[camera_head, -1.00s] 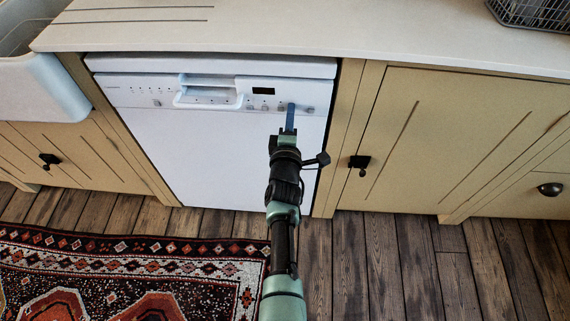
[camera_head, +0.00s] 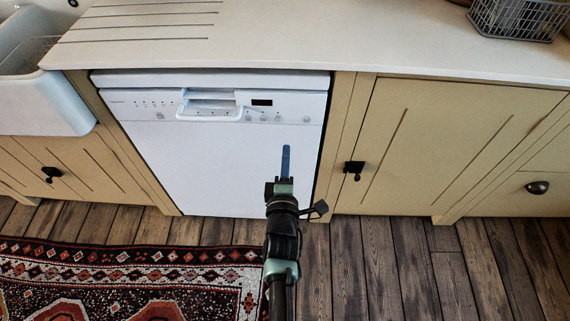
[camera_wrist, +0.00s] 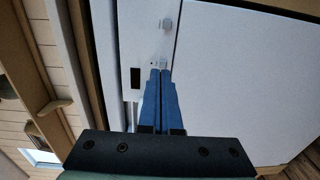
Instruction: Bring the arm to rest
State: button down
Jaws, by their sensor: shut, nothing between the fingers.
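My gripper (camera_head: 286,160) is in front of the white dishwasher (camera_head: 210,165), low on the right part of its door in the head view. Its blue fingers are together with nothing between them. The dishwasher door looks shut. I cannot tell how far the fingertips are from the door.
A pale worktop (camera_head: 300,45) runs above, with a white sink (camera_head: 40,95) at left and a wire basket (camera_head: 515,18) at right. Cream cabinets (camera_head: 440,140) flank the dishwasher. A patterned rug (camera_head: 130,275) lies on the wooden floor (camera_head: 400,270), which is clear at right.

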jog(key=shift+s+p, duration=0.35)
jog(key=shift+s, duration=1.5)
jog(key=w+a+r+m+t+y, duration=0.15)
jog(key=r+m, duration=0.25)
jog(key=r, duration=1.3)
jog(key=w+r+m+t, duration=0.3)
jog(key=r, duration=1.4)
jog(key=s+d+r+m+t, duration=0.15)
jog(key=s+r+m, duration=0.25)
jog(key=s+r, duration=0.45)
jog(key=s+r+m+t, duration=0.25)
jog(key=s+r, duration=0.35)
jog(key=r, duration=0.6)
jog(key=s+r+m+t, duration=0.2)
jog(key=s+r+m, duration=0.2)
jog(key=s+r, duration=0.45)
notch_tip(320, 180, up, 18)
jog(key=w+p, duration=0.2)
jog(key=p, duration=1.5)
jog(key=shift+w+g+h+p, duration=0.3)
jog(key=shift+w+g+h, duration=0.05)
jog(key=shift+w+h, duration=0.1)
